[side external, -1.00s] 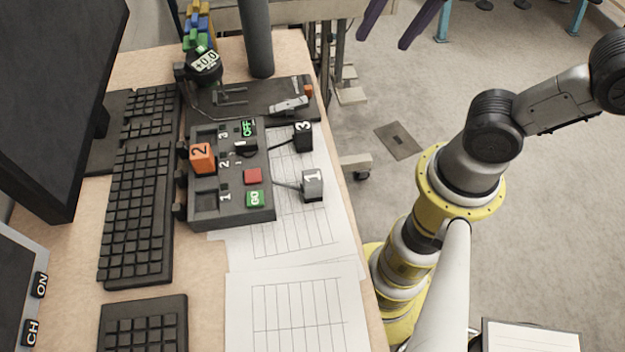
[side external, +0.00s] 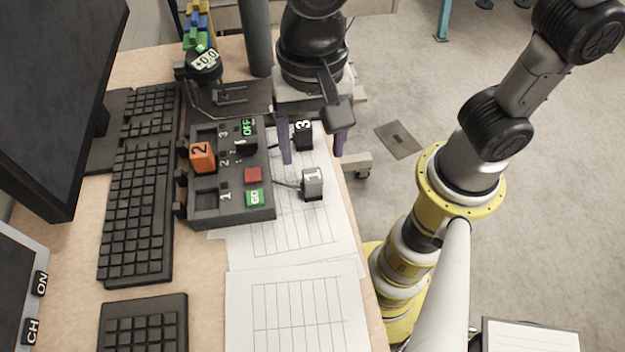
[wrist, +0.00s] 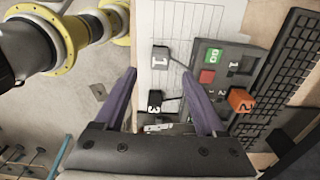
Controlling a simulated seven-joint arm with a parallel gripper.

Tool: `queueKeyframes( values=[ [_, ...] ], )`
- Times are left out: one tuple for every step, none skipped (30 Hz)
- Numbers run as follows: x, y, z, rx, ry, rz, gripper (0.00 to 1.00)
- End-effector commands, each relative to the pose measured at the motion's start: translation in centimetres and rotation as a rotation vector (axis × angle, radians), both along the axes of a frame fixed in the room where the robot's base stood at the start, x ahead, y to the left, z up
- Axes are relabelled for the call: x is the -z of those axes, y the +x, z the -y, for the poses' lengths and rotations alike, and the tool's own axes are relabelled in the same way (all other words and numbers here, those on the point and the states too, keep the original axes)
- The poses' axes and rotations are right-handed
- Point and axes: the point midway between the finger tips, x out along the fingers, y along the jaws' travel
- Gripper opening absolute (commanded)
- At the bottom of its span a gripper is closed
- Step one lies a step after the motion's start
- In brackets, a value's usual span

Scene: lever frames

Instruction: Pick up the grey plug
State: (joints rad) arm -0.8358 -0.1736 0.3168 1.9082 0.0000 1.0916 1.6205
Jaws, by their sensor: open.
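The grey plug (side external: 313,184), marked 1, sits on the paper sheets to the right of the dark control box (side external: 232,205), with a cable running toward the box. It also shows in the wrist view (wrist: 160,57), ahead of the fingers. My gripper (side external: 312,158) is open and empty, its purple fingers pointing down above the desk, up the picture from the grey plug and around the region of the black plug (side external: 303,137) marked 3. In the wrist view my gripper's fingers (wrist: 160,76) are spread wide. Nothing is between them in contact.
An orange plug (side external: 202,158) marked 2 sits in the box, near a red button (side external: 252,176) and a green GO button (side external: 255,198). Keyboards (side external: 138,215) and a monitor are at left. The desk's right edge is close to the grey plug.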

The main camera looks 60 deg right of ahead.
Motion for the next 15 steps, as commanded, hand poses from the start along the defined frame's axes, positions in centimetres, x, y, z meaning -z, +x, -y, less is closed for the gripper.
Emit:
queueKeyframes(
  values=[
    [0.9, 0.0, 0.1, 0.0, -0.003, -0.003, 0.72],
    [1.4, 0.0, 0.1, 0.0, -0.002, -0.002, 0.72],
    [1.9, 0.0, 0.1, 0.0, -0.002, -0.002, 0.72],
    [2.2, 0.0, 0.1, 0.0, -0.002, -0.002, 0.72],
    [2.5, 0.0, 0.1, 0.0, -0.001, -0.001, 0.72],
    [2.8, 0.0, 0.0, 0.001, -0.001, -0.001, 0.72],
    [2.9, 0.0, 0.0, 0.001, 0.0, 0.0, 0.72],
    [3.0, 0.0, 0.0, 0.001, 0.0, 0.0, 0.72],
    [3.2, 0.0, 0.1, 0.001, -0.001, -0.001, 0.72],
    [3.4, 0.0, 0.1, 0.001, -0.001, -0.001, 0.72],
    [3.7, 0.0, 0.1, 0.001, -0.001, -0.001, 0.72],
    [4.2, 0.0, 0.1, 0.001, -0.003, -0.003, 0.72],
    [4.6, 0.0, 0.2, 0.001, -0.003, -0.003, 0.72],
    [5.1, 0.0, 0.2, 0.001, -0.002, -0.002, 0.72],
    [5.7, 0.1, 0.2, 0.001, -0.002, -0.002, 0.72]
  ],
)
